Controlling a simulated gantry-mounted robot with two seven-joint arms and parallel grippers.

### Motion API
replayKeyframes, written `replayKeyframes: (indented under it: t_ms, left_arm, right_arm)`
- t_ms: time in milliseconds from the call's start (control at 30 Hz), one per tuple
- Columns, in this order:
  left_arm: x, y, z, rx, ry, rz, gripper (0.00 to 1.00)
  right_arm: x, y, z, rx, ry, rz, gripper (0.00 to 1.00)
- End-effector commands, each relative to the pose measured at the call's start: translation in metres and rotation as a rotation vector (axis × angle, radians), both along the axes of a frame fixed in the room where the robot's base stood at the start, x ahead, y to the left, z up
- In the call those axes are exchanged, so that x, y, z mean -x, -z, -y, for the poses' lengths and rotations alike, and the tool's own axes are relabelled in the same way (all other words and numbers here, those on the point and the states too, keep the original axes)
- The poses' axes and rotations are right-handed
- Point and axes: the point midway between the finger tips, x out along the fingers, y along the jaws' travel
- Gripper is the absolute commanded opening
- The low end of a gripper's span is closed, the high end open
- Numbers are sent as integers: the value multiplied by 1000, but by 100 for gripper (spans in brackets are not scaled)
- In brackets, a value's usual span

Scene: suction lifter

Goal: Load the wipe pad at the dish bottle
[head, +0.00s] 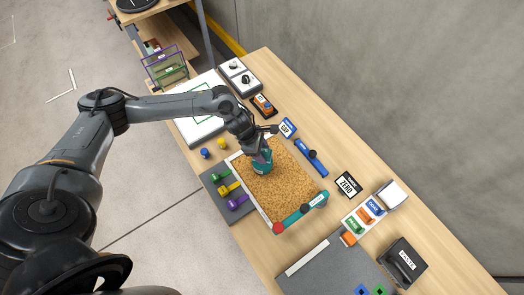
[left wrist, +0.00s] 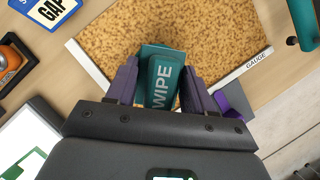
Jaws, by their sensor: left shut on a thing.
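My left gripper (head: 257,150) is shut on a teal block lettered WIPE (head: 261,163), over the tray of tan granules (head: 270,188). In the left wrist view the teal WIPE block (left wrist: 161,75) sits between the two purple fingers of the left gripper (left wrist: 159,88), its lettering facing the camera. The granule surface (left wrist: 215,35) lies beneath it. Whether the block touches the granules I cannot tell. I cannot pick out a dish bottle with certainty. My right gripper is not in view.
Green, yellow and purple handles (head: 238,202) lie on a grey mat left of the tray. A teal tool with a red end (head: 300,213) lies across the tray's near edge. A blue tool (head: 311,157), a ZERO sign (head: 349,185) and a black bin (head: 403,262) stand to the right.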

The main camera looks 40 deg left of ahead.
Motion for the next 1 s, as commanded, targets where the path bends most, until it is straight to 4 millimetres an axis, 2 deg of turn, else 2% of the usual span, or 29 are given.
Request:
replayKeyframes:
  t_ms: [367, 1000]
  left_arm:
    - [1, -1, -2, -5, -2, -4, 28]
    - [0, -51, -1, -1, 0, 0, 28]
  right_arm:
    - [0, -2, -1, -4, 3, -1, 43]
    - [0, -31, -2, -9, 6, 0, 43]
